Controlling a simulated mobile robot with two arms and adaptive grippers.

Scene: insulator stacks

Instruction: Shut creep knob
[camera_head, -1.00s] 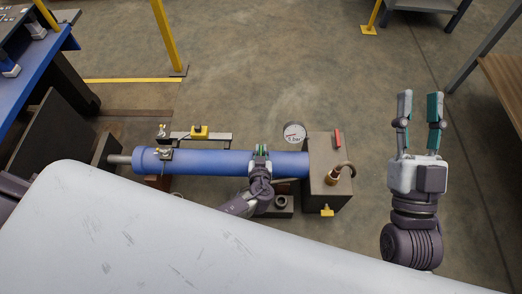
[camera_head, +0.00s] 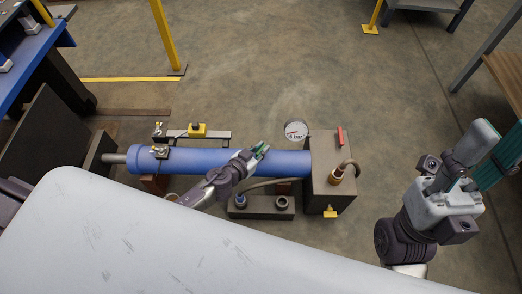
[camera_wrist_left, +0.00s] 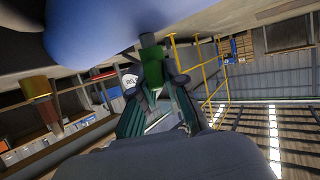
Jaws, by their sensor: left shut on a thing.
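My left gripper (camera_head: 260,151) is at the blue cylinder (camera_head: 190,160), toward its right part. In the left wrist view its fingers (camera_wrist_left: 158,100) are closed around a small green knob (camera_wrist_left: 151,58) beside the blue cylinder surface. This looks like the creep knob, but no label is readable. The fingers hide part of it, and its setting cannot be seen. My right gripper (camera_head: 487,157) is tilted at the right, fingers apart and empty, away from the cylinder.
A gauge (camera_head: 296,130) reads in bar. A pale surface (camera_head: 150,240) fills the front.

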